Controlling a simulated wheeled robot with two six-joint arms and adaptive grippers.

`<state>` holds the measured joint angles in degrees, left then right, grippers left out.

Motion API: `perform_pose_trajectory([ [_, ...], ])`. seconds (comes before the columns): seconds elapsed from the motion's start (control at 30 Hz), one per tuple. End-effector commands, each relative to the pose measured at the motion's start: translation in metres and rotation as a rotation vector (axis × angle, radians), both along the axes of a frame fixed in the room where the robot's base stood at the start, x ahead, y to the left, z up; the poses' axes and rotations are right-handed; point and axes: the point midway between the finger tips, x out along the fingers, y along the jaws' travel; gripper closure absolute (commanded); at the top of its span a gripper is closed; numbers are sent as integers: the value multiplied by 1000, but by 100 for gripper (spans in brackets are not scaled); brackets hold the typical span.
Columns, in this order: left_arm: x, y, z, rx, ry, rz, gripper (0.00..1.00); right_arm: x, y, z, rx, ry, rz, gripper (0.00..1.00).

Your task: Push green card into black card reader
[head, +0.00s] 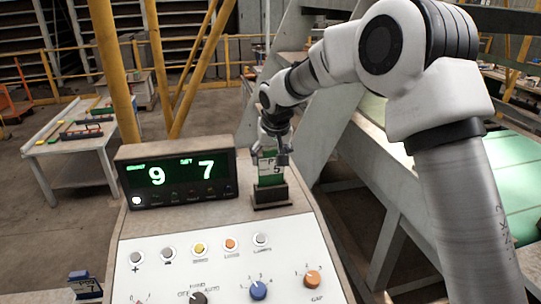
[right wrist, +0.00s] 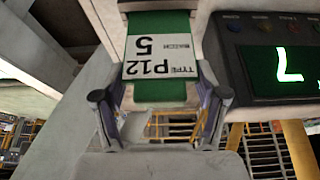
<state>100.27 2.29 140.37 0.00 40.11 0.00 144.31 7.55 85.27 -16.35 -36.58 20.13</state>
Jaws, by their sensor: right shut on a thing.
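The green card (head: 270,179) stands upright at the black card reader (head: 270,196), on the right of the console top. Its lower end meets the reader's top and seems to be in the slot; how deep is hidden. My right gripper (head: 270,158) is above the reader, shut on the card's upper part. In the right wrist view the green card (right wrist: 160,90) lies between the two fingers (right wrist: 160,108), its white label reading P12 and 5 upside down. The far end of the card reaches the reader (right wrist: 150,5) at the top edge. My left gripper is not in view.
A display (head: 178,178) showing 9 and 7 stands just left of the reader. The sloped console panel (head: 220,272) carries several buttons and knobs. A small blue and black item (head: 85,284) is at lower left. A table (head: 75,135) with coloured pieces stands farther back.

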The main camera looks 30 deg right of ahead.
Motion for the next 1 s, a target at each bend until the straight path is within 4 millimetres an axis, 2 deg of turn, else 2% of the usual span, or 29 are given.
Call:
perform_pose_trajectory([
  [1.0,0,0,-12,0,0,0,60,0,0,-19,0,0,0,63],
])
